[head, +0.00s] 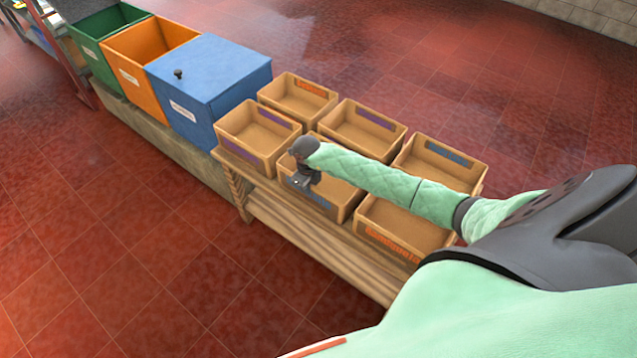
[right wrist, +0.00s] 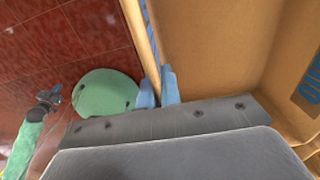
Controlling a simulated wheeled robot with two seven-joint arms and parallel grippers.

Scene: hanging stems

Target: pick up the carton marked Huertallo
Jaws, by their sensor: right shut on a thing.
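Several tan cartons stand in two rows on a wooden stand; no name is readable, so I cannot tell which one is Huertallo. My right gripper (head: 303,183) is at the near wall of the front middle carton (head: 338,206), which has blue marking. In the right wrist view its blue fingers (right wrist: 158,90) are shut on that carton's wall, one on each side. The carton (right wrist: 215,50) looks empty there, with blue print on another wall. My left gripper (right wrist: 50,97) shows small at the left of the right wrist view; its jaws are unclear.
The front left carton (head: 240,148) and front right carton (head: 385,243) flank the held one closely. A back row stands behind. Blue (head: 215,85), orange (head: 132,75) and green (head: 90,50) bins stand to the left. Red tiled floor in front is clear.

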